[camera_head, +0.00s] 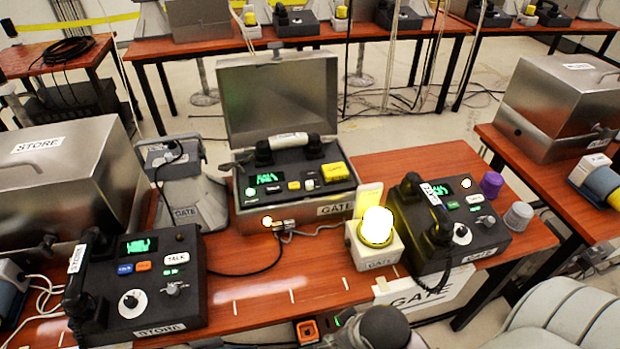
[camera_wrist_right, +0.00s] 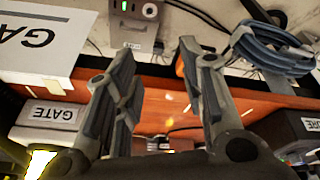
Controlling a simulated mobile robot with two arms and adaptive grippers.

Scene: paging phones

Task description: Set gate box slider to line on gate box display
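The gate box (camera_head: 256,222) is an open metal case with its lid up, standing at the back of the near table, marked GATE. Inside lies a black phone panel with a handset (camera_head: 288,141), a green-lit display (camera_head: 267,178), small buttons and a yellow block (camera_head: 334,171). The display's text is too small to read surely, and I cannot make out the slider or its setting. My right gripper (camera_wrist_right: 156,57) is open, with nothing between its fingers, near the table's front edge. My left gripper is not in view.
A lit yellow lamp (camera_head: 377,227) on a white GATE base stands right of the box, beside another GATE phone (camera_head: 463,243). A STORE phone (camera_head: 140,285) is at the left. Cables cross the table (camera_head: 262,298). A GATE sign (camera_wrist_right: 38,38) hangs at its front.

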